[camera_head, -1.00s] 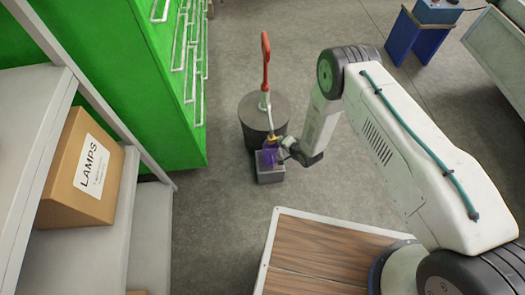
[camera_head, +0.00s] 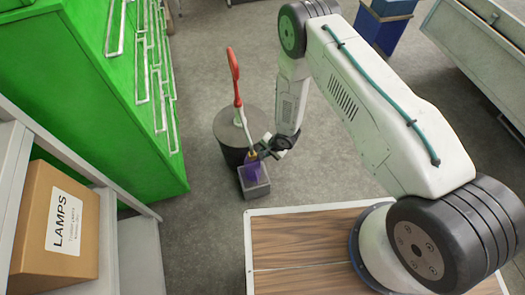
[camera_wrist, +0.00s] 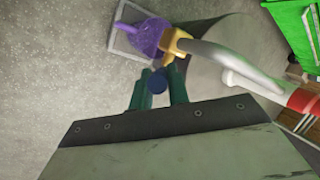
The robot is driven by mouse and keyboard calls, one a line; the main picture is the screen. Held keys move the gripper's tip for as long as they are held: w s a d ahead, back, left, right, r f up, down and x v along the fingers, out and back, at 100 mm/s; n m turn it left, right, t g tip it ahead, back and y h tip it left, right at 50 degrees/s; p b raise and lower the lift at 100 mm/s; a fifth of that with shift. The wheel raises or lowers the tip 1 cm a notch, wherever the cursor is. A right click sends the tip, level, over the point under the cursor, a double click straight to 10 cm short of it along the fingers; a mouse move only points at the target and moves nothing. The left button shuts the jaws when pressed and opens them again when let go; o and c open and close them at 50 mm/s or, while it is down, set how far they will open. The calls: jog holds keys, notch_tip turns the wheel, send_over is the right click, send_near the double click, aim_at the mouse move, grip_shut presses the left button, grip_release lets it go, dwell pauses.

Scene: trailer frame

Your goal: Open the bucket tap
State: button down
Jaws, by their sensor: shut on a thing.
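A purple bucket-like vessel (camera_head: 251,169) sits on a grey square box or tray (camera_head: 255,187), in front of a dark drum. In the wrist view the purple vessel (camera_wrist: 147,36) adjoins a yellow fitting (camera_wrist: 176,46) at the end of a bent white pipe (camera_wrist: 225,62). My gripper (camera_head: 262,150) is low, just right of the vessel. In the wrist view its green fingers (camera_wrist: 158,88) are shut on a small blue round piece (camera_wrist: 157,81) below the yellow fitting. I cannot tell how this piece joins the tap.
A red handle (camera_head: 233,72) rises above the drum (camera_head: 229,150). A green drawer cabinet (camera_head: 85,85) and a shelf with a LAMPS carton (camera_head: 60,222) stand left. A wood-topped platform (camera_head: 300,245) lies in front.

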jog(key=shift+s, duration=0.1)
jog(key=c, duration=1.5)
grip_release()
jog(key=shift+o, duration=0.8)
jog(key=shift+a, duration=0.25)
jog(key=v, duration=0.7)
jog(key=shift+r, duration=0.35)
jog(key=shift+s+d, duration=0.15)
